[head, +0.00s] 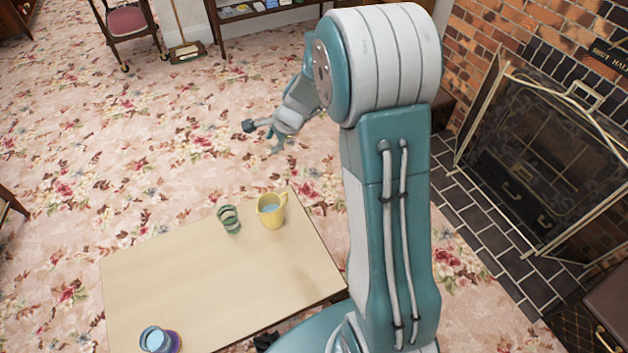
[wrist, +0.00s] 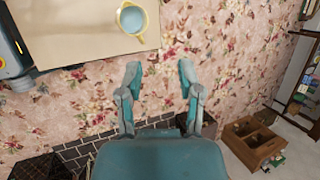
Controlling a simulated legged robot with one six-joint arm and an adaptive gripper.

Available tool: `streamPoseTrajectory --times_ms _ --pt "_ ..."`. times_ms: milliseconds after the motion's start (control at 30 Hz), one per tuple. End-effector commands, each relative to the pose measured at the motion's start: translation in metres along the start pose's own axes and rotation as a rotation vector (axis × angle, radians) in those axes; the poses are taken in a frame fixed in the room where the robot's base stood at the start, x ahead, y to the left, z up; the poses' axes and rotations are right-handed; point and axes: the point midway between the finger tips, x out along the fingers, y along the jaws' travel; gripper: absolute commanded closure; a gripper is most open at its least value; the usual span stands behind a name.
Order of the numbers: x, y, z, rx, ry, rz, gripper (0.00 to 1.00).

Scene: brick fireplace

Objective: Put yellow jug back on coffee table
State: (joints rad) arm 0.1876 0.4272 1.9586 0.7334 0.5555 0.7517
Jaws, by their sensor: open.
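The yellow jug (head: 271,210) stands upright near the back corner of the wooden coffee table (head: 190,280). In the wrist view the jug (wrist: 131,19) is near the top, by the edge of the coffee table (wrist: 70,35). My gripper (head: 262,135) is open and empty, out over the carpet beyond the table. In the wrist view its two fingers (wrist: 160,80) are spread apart with only floor between them. The gripper is apart from the jug.
A green ringed object (head: 229,219) stands beside the jug, and a blue and purple cup (head: 158,340) is at the table's front. A fireplace screen (head: 540,150) stands at right. A chair (head: 130,22) is at the back. The table's middle is clear.

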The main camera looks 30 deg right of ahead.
Motion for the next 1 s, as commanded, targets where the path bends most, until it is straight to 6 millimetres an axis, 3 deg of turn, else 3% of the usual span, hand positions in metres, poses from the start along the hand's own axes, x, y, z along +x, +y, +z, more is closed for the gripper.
streamPoseTrajectory --times_ms 100,500,1000 --pt "-0.034 0.004 0.021 -0.148 0.006 -0.005 0.53" --pt "-0.127 0.044 0.073 -0.625 0.054 0.003 0.53" --pt "-0.215 0.124 0.107 -1.18 0.174 0.053 0.53"
